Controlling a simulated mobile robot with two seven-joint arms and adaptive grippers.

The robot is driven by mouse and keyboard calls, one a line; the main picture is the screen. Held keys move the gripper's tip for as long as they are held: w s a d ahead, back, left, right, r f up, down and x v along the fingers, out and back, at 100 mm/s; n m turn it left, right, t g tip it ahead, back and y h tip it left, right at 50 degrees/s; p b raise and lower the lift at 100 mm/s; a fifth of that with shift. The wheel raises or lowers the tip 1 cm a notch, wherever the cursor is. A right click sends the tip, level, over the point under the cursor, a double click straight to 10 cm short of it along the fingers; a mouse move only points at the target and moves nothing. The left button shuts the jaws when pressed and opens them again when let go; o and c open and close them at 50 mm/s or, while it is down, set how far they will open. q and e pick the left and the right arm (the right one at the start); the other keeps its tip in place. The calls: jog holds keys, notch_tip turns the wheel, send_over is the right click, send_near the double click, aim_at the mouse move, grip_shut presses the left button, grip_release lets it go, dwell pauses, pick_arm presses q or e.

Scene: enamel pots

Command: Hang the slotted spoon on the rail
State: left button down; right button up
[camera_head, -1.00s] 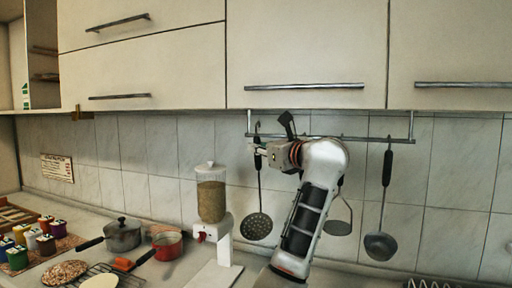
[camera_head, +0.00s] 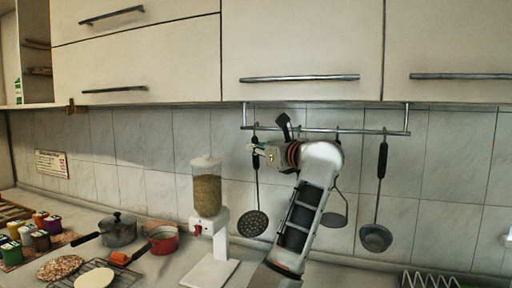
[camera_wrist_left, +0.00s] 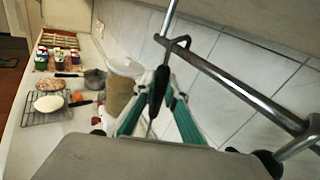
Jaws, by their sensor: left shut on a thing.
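The slotted spoon (camera_head: 253,222) has a dark handle and a round perforated head, and hangs upright in front of the tiles. My left gripper (camera_head: 257,150) is shut on its handle, just below the metal rail (camera_head: 360,131). In the left wrist view, the green-padded fingers of the gripper (camera_wrist_left: 159,88) close around the black handle (camera_wrist_left: 157,92). The spoon's hook (camera_wrist_left: 180,42) overlaps the rail (camera_wrist_left: 235,90) there and looks looped over it; whether it bears on the rail I cannot tell. My right gripper is not in view.
A ladle (camera_head: 376,237) hangs further right on the rail; another utensil (camera_head: 335,219) is partly behind my left arm. Cabinets (camera_head: 300,50) sit above. A dispenser (camera_head: 207,190), grey pot (camera_head: 118,229) and red pan (camera_head: 163,239) stand on the counter. A wire rack (camera_head: 432,281) shows lower right.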

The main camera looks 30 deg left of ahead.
pick_arm(q)
jog(key=c, duration=2)
grip_release()
jog(key=v, duration=0.7)
jog(key=shift+s+d, duration=0.15)
jog(key=shift+d, duration=0.05)
